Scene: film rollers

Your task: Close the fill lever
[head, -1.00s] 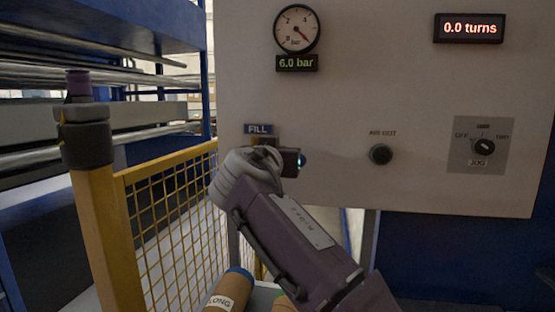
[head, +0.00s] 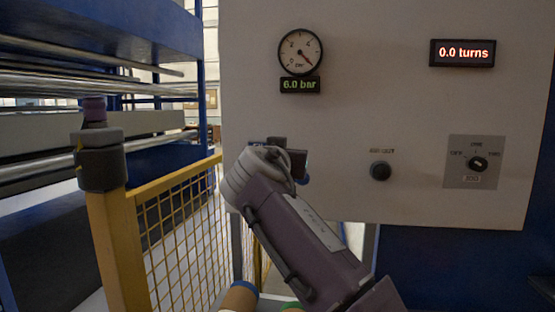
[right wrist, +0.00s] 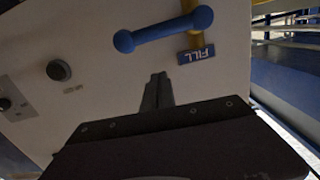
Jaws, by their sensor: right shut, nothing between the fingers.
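The fill lever (right wrist: 162,30) is a blue bar with rounded ends, near the top of the right wrist view. It meets a yellow fitting (right wrist: 188,6) beside the blue FILL label (right wrist: 196,54), which appears upside down there. My right gripper (right wrist: 158,77) is shut and empty, its dark fingertips apart from the lever in that picture. In the head view my right gripper (head: 277,143) is in front of the panel and partly covers the FILL label (head: 256,146). My wrist hides most of the lever there. My left gripper is not in view.
The pale panel (head: 370,110) carries a gauge (head: 300,52), a 6.0 bar display (head: 300,85), a 0.0 turns display (head: 462,53), a black knob (head: 380,171) and a selector switch (head: 477,163). A yellow mesh guard (head: 180,240) stands left. Roll ends (head: 240,297) show below.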

